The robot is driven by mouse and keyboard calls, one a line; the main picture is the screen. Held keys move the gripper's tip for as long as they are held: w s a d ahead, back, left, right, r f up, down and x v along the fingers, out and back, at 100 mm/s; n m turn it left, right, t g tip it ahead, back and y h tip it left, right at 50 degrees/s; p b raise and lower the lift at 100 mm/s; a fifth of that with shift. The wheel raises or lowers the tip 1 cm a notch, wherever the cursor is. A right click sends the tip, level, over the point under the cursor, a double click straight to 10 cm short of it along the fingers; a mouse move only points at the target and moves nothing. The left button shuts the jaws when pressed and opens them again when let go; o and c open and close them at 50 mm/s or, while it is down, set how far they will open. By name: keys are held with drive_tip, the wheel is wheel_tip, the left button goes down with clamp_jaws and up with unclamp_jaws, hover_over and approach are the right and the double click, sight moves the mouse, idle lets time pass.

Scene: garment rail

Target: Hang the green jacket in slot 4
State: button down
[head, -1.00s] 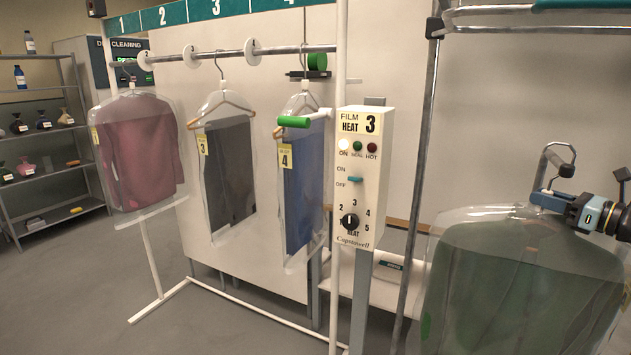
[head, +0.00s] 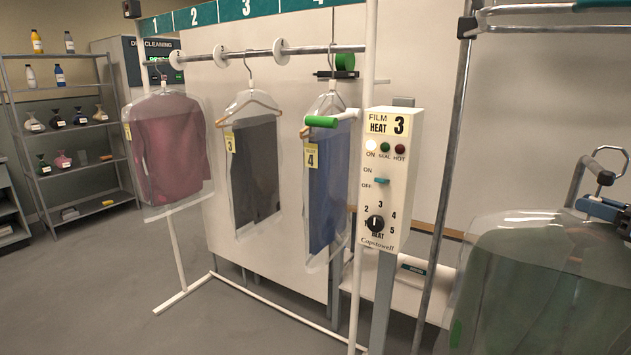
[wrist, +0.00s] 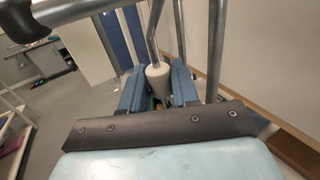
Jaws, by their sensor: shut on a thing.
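The green jacket (head: 535,290) hangs in clear film at the right of the head view, its lower part and right side cut off. My gripper (head: 603,208) is at its top, at the right edge. In the wrist view my gripper (wrist: 157,88) has its blue jaws shut on the pale neck of the hanger (wrist: 157,72), with the metal hook rising above it.
A maroon garment (head: 170,150), dark trousers (head: 255,170) tagged 3 and a blue garment (head: 328,190) tagged 4 hang in film at the rail. The heat sealer box (head: 388,190) and a metal post (head: 445,180) stand between them and the jacket. Floor at left is clear.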

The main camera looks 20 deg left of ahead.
drive_tip(key=shift+s+d, duration=0.25)
drive_tip(key=shift+d, duration=0.65)
drive_tip(key=shift+s+d, duration=0.3)
drive_tip(key=shift+d, duration=0.6)
drive_tip(key=shift+s+d, duration=0.25)
drive_tip(key=shift+d, duration=0.65)
